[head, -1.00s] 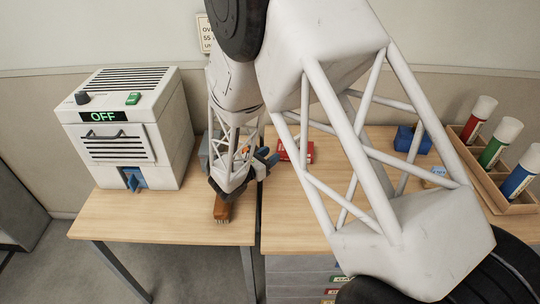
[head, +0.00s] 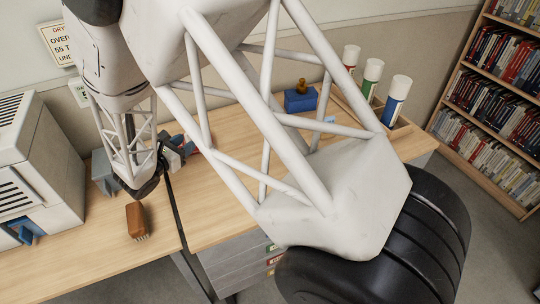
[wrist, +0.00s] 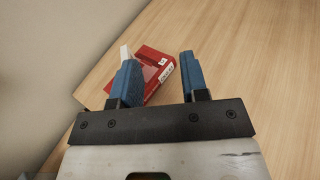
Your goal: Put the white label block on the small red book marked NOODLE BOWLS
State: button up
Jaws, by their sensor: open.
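The small red book (wrist: 152,62) lies on the table in the wrist view, with a pale label on its near edge whose words are too small to read. A narrow white piece (wrist: 125,52) shows by the book's left end, partly behind a finger; I cannot tell whether it is the label block or whether it touches the book. My gripper (wrist: 158,80) is open, its two blue fingers apart with the book's labelled edge showing between them. In the head view my gripper (head: 182,145) is small and partly hidden, and the book is mostly hidden behind my arm.
A white oven-like machine (head: 42,165) stands at left, with a brown brush (head: 137,220) at the table front. A blue block (head: 300,101) and a rack with capped tubes (head: 372,78) are at the back right. A bookcase (head: 500,100) stands right. Bare tabletop lies right of the book.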

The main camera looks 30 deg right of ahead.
jog(key=s+d+r+m+g+y, duration=0.4)
jog(key=s+d+r+m+g, duration=0.5)
jog(key=s+d+r+m, duration=0.55)
jog(key=s+r+m+t+y, duration=0.1)
jog(key=s+r+m+y, duration=0.2)
jog(key=s, duration=0.7)
jog(key=s+a+r+m+t+y, duration=0.1)
jog(key=s+r+m+y, duration=0.2)
jog(key=s+m+y, duration=0.3)
jog(key=s+y, duration=0.1)
jog(key=s, duration=0.3)
jog(key=shift+s, duration=0.35)
